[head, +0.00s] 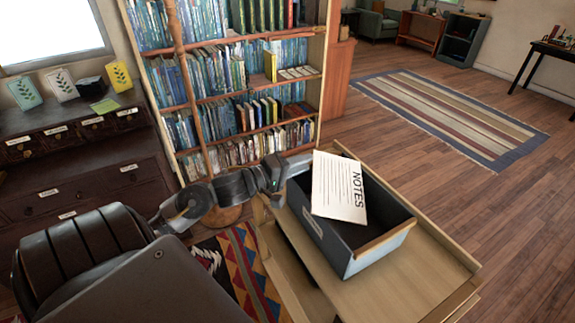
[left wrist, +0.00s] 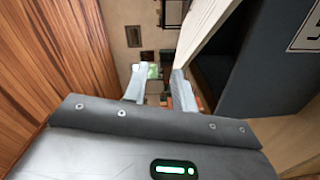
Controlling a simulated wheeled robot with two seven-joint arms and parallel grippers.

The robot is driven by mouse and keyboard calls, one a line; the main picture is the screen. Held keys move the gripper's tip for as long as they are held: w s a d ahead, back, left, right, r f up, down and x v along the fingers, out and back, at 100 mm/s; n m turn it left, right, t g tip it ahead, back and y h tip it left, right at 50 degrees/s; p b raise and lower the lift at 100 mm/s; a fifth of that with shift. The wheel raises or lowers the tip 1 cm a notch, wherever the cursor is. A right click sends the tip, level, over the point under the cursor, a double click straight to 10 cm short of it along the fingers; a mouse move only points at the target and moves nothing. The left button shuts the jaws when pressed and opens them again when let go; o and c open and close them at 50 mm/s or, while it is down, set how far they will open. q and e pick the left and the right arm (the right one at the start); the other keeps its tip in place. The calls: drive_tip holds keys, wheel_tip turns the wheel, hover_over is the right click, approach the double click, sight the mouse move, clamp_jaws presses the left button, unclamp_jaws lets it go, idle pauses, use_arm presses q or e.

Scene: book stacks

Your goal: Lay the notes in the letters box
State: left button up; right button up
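The notes (head: 338,188), a white sheet with lines and the word NOTES, lie at the letters box, covering part of its opening; whether they rest on the rim or lean inside is unclear. The box (head: 376,252) is dark grey with a pale wooden edge and a label on its side. It also shows in the left wrist view (left wrist: 272,65). My left gripper (head: 299,164) is beside the box's far left corner, close to the notes' upper left edge. In the left wrist view its fingers (left wrist: 158,88) are apart with nothing seen between them. My right gripper is out of view.
The box stands on a light wooden cart or table (head: 400,290) with raised edges. A full bookshelf (head: 325,75) stands behind. A dark drawer cabinet (head: 80,175) with cards on top is at left. A striped rug (head: 450,115) lies on open floor at right.

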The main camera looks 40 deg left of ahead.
use_arm(q)
drive_tip(key=v, duration=0.4)
drive_tip(key=shift+s, duration=0.15)
idle(0.4)
